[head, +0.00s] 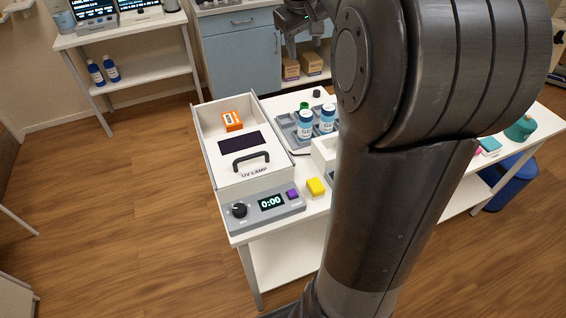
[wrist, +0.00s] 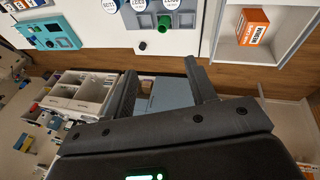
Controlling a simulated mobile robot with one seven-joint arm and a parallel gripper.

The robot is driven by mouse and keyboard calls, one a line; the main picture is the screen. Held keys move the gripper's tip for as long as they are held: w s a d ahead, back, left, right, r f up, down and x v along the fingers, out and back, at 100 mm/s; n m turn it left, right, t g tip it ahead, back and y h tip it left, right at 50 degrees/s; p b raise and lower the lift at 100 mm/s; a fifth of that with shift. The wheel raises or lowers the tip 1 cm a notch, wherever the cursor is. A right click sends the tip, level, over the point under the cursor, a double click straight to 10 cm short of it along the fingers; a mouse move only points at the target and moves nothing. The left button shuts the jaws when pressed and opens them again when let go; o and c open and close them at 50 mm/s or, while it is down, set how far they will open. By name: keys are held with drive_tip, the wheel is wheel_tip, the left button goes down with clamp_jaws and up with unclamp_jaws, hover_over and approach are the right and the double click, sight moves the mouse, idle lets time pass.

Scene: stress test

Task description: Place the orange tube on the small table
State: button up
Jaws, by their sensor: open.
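No orange tube can be made out in either view. The only clear orange thing is a small box-shaped item with a white label (head: 231,121), lying in the white UV lamp box; it also shows in the wrist view (wrist: 252,27). Which table is the small table is not clear. A white table (head: 262,248) stands in front of me under the lamp box.
Another white table (head: 140,30) stands at back left. A blue bin (head: 507,186) is at right. My arm hides the table's middle.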

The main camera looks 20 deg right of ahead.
drive_tip(key=s+a+f+t, duration=0.1)
drive_tip(key=s+a, duration=1)
drive_tip(key=s, duration=0.3)
drive_tip(key=shift+f+m+y, duration=0.3)
drive_tip(key=shift+m+y, duration=0.1)
drive_tip(key=s+a+f, duration=0.1)
drive_tip(key=s+f, duration=0.1)
drive_tip(key=s, duration=0.1)
drive_tip(key=s+a+f+t+y, duration=0.1)
drive_tip(key=s+a+f, duration=0.1)
drive_tip(key=s, duration=0.2)
drive_tip(key=s+a+f+m+y, duration=0.1)
drive_tip(key=s+f, duration=0.1)
drive_tip(key=s, duration=0.2)
drive_tip(key=shift+s+a+f+t, duration=0.2)
drive_tip(key=shift+a+f+t, duration=0.1)
drive_tip(key=shift+f, duration=0.05)
drive_tip(key=shift+c, duration=0.2)
drive_tip(key=shift+s+f, duration=0.2)
drive_tip(key=shift+c, duration=1.1)
